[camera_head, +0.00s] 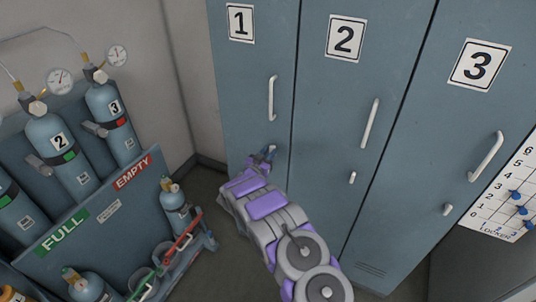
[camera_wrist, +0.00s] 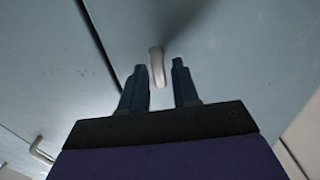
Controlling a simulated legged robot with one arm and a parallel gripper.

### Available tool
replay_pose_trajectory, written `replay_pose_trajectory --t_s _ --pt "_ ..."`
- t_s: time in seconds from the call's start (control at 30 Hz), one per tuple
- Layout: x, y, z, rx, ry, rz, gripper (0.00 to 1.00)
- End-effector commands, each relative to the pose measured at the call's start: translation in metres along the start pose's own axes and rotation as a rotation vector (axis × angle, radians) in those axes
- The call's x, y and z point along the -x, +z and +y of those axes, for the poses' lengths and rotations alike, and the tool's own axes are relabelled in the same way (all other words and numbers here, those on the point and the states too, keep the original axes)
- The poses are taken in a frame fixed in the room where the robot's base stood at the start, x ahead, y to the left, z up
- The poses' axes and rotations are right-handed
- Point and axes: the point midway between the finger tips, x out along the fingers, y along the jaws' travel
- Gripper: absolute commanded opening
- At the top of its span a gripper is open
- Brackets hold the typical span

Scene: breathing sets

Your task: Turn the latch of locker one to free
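Locker one (camera_head: 252,110) is the leftmost blue-grey door, with a "1" plate at its top and a long pale handle below the plate. My gripper (camera_head: 266,155) is at the lower part of this door, under the handle. In the wrist view my gripper (camera_wrist: 162,82) is open, with its two dark fingers apart. The pale latch (camera_wrist: 157,66) of locker one shows between and just beyond the fingertips. I cannot tell if either finger touches it. In the head view my gripper mostly hides this latch.
Locker two (camera_head: 335,125) and locker three (camera_head: 435,150) stand to the right, each with a handle and a small pale latch. A rack (camera_head: 110,235) of blue cylinders stands at left. A small cylinder (camera_head: 175,208) on a cart stands left of my arm. A pegged board (camera_head: 512,190) is at right.

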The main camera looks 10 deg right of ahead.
Motion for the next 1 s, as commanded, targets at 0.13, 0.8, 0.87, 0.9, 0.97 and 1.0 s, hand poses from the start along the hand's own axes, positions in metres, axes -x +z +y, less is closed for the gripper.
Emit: replay_pose_trajectory --t_s 0.13,0.8,0.87,0.9,0.97,1.0 --pt "0.0000 0.0000 0.0000 0.000 0.000 0.000 0.16" --pt "0.0006 -0.0011 -0.0016 -0.054 -0.003 0.001 0.00" --pt "0.0005 -0.0014 -0.0015 -0.083 -0.003 0.001 0.00" --pt "0.0004 -0.0017 -0.0013 -0.106 -0.003 0.001 0.00" --pt "0.0004 -0.0018 -0.0009 -0.146 -0.002 0.000 0.00" --pt "0.0005 -0.0021 -0.0008 -0.176 -0.002 0.000 0.00"
